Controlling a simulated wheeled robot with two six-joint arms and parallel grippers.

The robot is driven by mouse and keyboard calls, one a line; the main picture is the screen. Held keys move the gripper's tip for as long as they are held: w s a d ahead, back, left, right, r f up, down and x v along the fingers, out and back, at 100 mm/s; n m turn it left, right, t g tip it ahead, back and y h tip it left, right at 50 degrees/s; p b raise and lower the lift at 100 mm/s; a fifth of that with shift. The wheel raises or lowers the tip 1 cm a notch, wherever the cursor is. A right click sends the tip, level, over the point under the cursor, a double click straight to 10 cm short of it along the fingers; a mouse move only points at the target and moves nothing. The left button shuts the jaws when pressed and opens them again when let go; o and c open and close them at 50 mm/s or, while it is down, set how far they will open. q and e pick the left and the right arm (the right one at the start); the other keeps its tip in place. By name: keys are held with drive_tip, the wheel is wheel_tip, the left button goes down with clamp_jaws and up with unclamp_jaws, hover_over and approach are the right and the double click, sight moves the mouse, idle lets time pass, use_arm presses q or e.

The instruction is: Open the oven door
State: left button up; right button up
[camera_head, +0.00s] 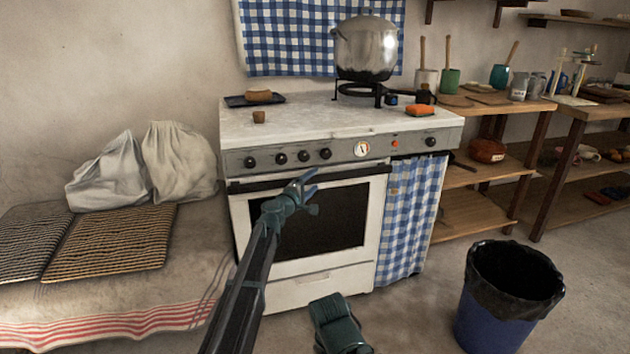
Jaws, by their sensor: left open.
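The oven (305,150) is a white stove unit with a light worktop, a grey knob panel and a red button. Its oven door (378,215) has a white frame around a dark glass window and looks closed. A dark handle bar (255,186) runs across the top of the door. My left gripper (309,190) is open and empty in front of the upper door, close to the handle in the picture. I cannot tell if it touches the handle. My left arm hides the lower left part of the door.
A white drawer front (320,287) lies below the door. A blue checked curtain (408,215) hangs right of it. A blue bin (507,300) stands on the floor at right. A bench with woven mats (110,240) is at left.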

use_arm(q)
drive_tip(key=shift+x, duration=1)
clamp_jaws()
drive_tip(key=shift+s, duration=0.1)
idle(0.6)
